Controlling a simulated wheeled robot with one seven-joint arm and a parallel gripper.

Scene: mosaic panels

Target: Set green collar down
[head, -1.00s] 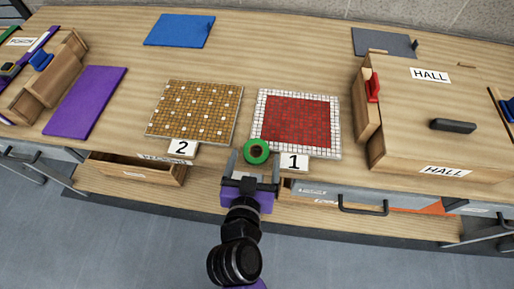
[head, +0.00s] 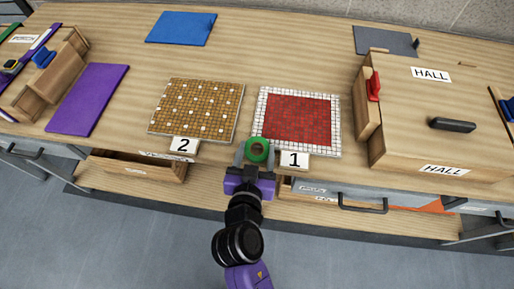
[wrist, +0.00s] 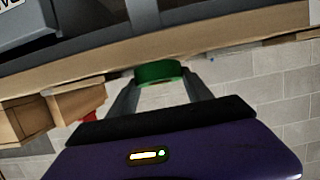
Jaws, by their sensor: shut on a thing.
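The green collar (head: 257,142) is a short ring with a dark hole. It shows between the fingers of my gripper (head: 256,153) in the head view, at the table's front edge, between the two mosaic panels. In the wrist view the collar (wrist: 158,73) sits at the fingertips, with one finger of my gripper (wrist: 158,80) on each side. My gripper is shut on it. I cannot tell whether the collar's underside touches anything.
The red and white panel (head: 264,101), marked 1 (head: 295,160), lies right of the collar. The orange panel (head: 197,108), marked 2 (head: 184,145), lies left. An open drawer (head: 135,168) juts out at front left. A wooden HALL box (head: 440,110) stands at right. Bare tabletop lies behind the panels.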

